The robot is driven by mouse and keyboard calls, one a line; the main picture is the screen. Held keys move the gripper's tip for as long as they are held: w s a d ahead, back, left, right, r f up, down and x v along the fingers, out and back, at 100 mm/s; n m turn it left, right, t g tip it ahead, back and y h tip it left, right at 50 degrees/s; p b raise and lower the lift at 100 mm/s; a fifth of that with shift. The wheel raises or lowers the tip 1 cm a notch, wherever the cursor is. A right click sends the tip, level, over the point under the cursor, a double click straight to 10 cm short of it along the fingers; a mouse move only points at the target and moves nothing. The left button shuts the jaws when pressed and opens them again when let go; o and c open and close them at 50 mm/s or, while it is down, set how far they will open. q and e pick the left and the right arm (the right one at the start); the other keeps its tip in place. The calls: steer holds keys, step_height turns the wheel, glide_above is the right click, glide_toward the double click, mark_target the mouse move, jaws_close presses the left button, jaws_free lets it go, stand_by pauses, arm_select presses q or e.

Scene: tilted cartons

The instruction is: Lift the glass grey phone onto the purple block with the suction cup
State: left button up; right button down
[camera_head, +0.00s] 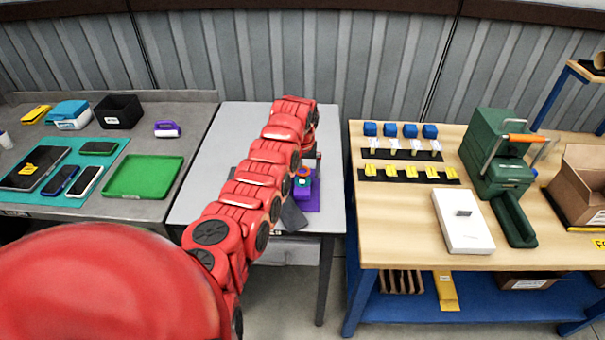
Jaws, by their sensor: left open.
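My left arm reaches from the lower left over the grey middle table (240,118). My left gripper (303,180) is at the arm's far end, mostly hidden by red links, and is open. Purple surfaces, likely the purple block (312,199), show right beside and below it; contact cannot be told. A flat dark grey slab (293,216) lies in front of the purple, partly covered by my arm; I cannot tell if it is the glass grey phone. A suction cup cannot be made out for sure. My right gripper is out of view.
The left table has phones (88,180) on a teal mat (120,150), a green tray (144,176), a black bin (118,111) and a purple-and-white item (167,129). The right wooden bench (390,230) holds a white box (462,222) and green machine (492,150).

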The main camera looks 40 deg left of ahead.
arm_select(q)
steer(key=shift+f, duration=0.25)
jaws_close()
stand_by(0.3)
steer(key=shift+w+r, duration=0.1)
steer(key=shift+r, duration=0.05)
